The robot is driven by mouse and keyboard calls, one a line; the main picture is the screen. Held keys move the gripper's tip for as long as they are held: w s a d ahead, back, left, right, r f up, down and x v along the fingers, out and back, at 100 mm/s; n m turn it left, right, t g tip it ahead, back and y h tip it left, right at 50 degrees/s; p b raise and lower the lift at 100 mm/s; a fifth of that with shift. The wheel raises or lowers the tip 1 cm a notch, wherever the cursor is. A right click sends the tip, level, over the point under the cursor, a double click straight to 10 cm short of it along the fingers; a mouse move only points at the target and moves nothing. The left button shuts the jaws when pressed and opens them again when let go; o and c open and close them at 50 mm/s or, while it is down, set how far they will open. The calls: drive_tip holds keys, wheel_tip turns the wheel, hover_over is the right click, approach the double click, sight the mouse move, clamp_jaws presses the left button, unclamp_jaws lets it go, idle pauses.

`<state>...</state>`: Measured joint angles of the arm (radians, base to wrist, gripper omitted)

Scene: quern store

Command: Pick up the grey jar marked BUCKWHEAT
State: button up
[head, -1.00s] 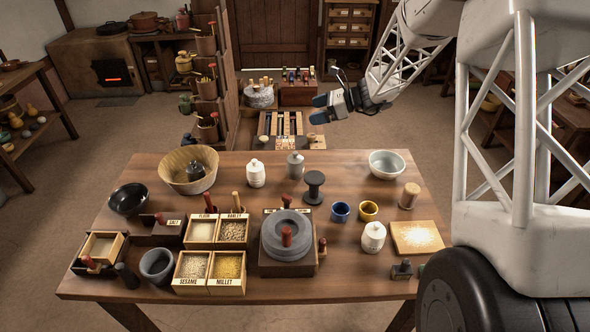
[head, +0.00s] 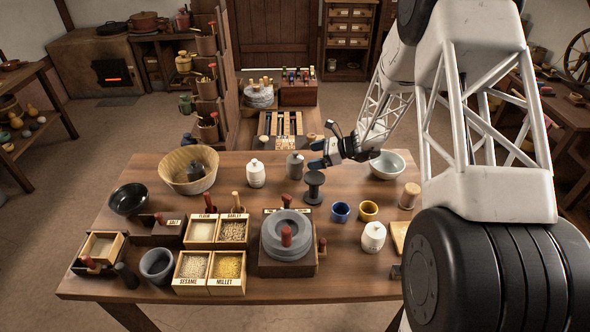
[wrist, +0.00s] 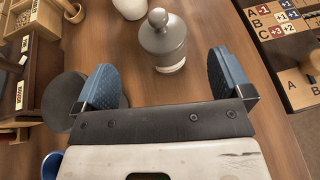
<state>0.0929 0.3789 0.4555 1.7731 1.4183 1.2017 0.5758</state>
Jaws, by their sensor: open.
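A grey lidded jar (head: 295,165) stands upright near the back edge of the table. In the wrist view the grey jar (wrist: 163,42) is ahead of the fingers, roughly centred across the gap; no marking is readable on it. My gripper (head: 317,154), with blue fingertips, is just to the right of the jar. In the wrist view my gripper (wrist: 164,75) is open, with nothing between its fingers. The jar appears apart from both fingers.
A dark spool (head: 314,188) stands close by; its round top (wrist: 62,100) is beside the left finger. A white jar (head: 256,173) is left of the grey jar. A pale bowl (head: 387,165) is to the right. Grain boxes (head: 213,268) and a quern (head: 288,262) fill the front.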

sight(299, 158)
drive_tip(key=shift+x, duration=1.3)
drive_tip(key=shift+x, duration=2.6)
drive_tip(key=shift+w, duration=0.1)
drive_tip(key=c, duration=1.2)
drive_tip(key=shift+r, duration=5)
